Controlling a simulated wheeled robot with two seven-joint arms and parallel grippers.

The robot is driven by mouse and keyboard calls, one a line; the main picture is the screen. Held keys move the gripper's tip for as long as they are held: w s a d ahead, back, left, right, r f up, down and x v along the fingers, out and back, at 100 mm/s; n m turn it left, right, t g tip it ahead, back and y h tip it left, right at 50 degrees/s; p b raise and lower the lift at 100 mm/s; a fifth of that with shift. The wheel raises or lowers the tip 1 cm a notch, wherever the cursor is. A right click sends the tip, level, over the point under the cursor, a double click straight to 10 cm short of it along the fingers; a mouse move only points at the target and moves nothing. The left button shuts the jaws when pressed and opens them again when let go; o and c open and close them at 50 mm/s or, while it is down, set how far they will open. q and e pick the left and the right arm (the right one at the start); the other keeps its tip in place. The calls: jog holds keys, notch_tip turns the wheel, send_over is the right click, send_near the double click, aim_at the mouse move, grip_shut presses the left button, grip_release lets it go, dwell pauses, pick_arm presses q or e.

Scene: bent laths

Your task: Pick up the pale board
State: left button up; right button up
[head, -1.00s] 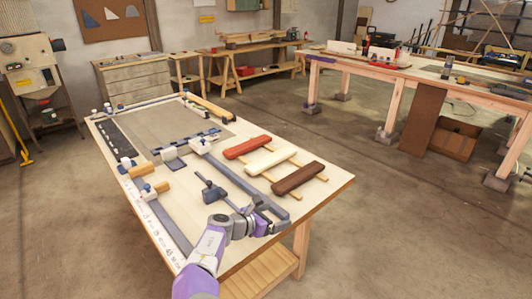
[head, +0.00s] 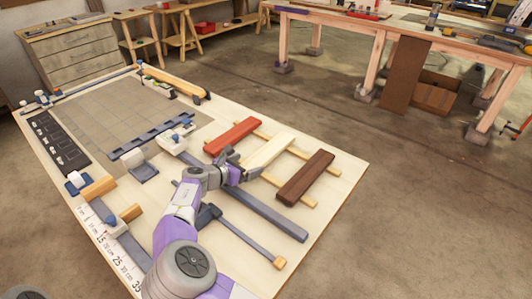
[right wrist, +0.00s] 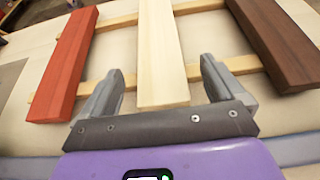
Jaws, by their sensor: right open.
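The pale board (head: 267,151) lies across two thin wooden strips on the workbench, between a red board (head: 232,137) and a dark brown board (head: 306,177). My right gripper (head: 240,163) is at the near end of the pale board. In the right wrist view the pale board (right wrist: 161,55) runs between the two spread fingers of my right gripper (right wrist: 160,78), with a gap on each side. The red board (right wrist: 65,62) is left of the fingers and the dark brown board (right wrist: 275,40) right of them. My left gripper is not in view.
A long grey bar (head: 262,212) lies on the bench in front of the boards, partly under my right arm. A mallet-like tool (head: 235,233) lies nearer. A grey cutting mat (head: 95,118) and clamps fill the left. The bench top (head: 345,178) is clear right of the boards.

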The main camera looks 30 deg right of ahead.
aim_at(255, 161)
jog(key=b+x, duration=0.1)
jog(key=x, duration=0.1)
jog(key=b+x, duration=0.1)
jog(key=x, duration=0.1)
jog(key=shift+f, duration=0.25)
jog(key=shift+w+d+f, duration=0.1)
jog(key=shift+w+d, duration=0.1)
jog(key=shift+d, duration=0.15)
jog(key=c, duration=1.1)
jog(key=shift+c, duration=0.4)
